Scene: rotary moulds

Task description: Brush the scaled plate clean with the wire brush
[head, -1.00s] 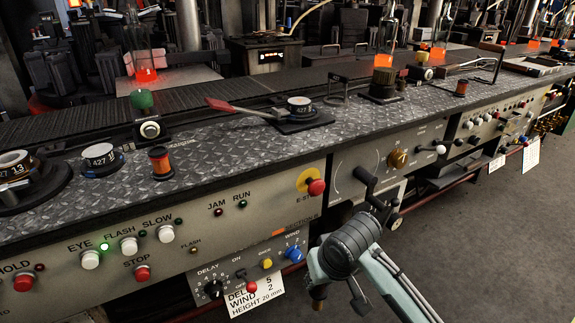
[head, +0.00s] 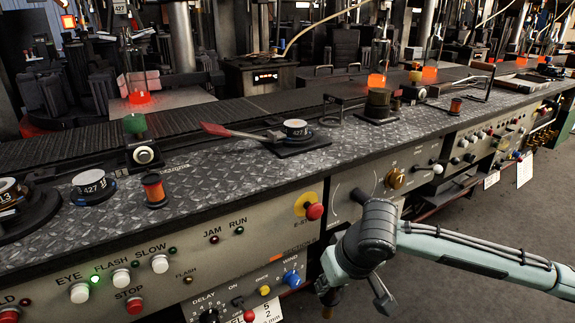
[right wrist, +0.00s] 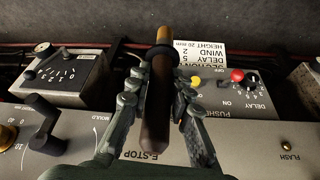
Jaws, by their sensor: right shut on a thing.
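My right gripper (head: 330,292) hangs low in front of the control panel in the head view, partly hidden by my wrist. In the right wrist view my right gripper (right wrist: 160,88) is shut on a brown rod-like tool (right wrist: 154,125) with a dark collar and an orange-brown end. Its tip (head: 327,312) shows below the gripper in the head view. I see no bristles, so I cannot tell whether it is the wire brush. I cannot pick out the scaled plate for sure. My left gripper is not in view.
The tread-plate bench (head: 240,170) carries a red-handled tool (head: 228,131), a numbered dial (head: 295,128) on a dark base, and an orange spool (head: 153,188). A red stop button (head: 314,211) and crank stick out of the front panel. Glowing orange glass stands behind. Floor at right is clear.

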